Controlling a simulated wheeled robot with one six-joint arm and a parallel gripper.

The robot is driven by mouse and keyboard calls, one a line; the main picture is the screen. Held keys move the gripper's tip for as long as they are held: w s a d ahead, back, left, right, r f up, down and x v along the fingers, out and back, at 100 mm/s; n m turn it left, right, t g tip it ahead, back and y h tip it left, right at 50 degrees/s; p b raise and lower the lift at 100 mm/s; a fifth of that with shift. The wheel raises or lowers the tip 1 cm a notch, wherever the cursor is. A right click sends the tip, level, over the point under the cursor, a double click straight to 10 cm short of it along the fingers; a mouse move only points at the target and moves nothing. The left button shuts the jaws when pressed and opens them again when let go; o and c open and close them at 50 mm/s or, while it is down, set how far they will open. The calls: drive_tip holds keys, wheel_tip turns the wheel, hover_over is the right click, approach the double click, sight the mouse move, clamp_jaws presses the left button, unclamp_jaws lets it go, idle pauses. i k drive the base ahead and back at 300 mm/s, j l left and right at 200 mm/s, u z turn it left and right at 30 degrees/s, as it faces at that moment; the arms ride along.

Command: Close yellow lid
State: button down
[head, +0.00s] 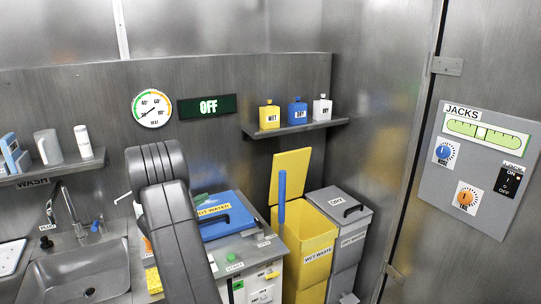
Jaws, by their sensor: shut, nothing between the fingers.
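The yellow lid (290,176) stands raised, tilted up at the back of the yellow bin (304,236). The bin's mouth is open, and its front label seems to read "WET WASTE". An upright blue rod (282,196) shows in front of the lid at the bin's left edge; I cannot tell whether it touches the bin. My dark grey arm fills the lower middle left, left of the bin. My gripper is not visible.
A grey bin with a closed lid (340,208) stands right of the yellow one. Left of it is a counter with a blue lid (222,214). A shelf (300,127) with three small bottles hangs above. A sink (85,272) is at far left; a door with a control panel (478,165) is at right.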

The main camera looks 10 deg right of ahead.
sight(295, 163)
drive_tip(key=i+z, duration=0.25)
drive_tip(key=i, duration=0.3)
drive_tip(key=i+j+z, duration=0.1)
drive_tip(key=i+z, duration=0.15)
drive_tip(key=i, duration=0.25)
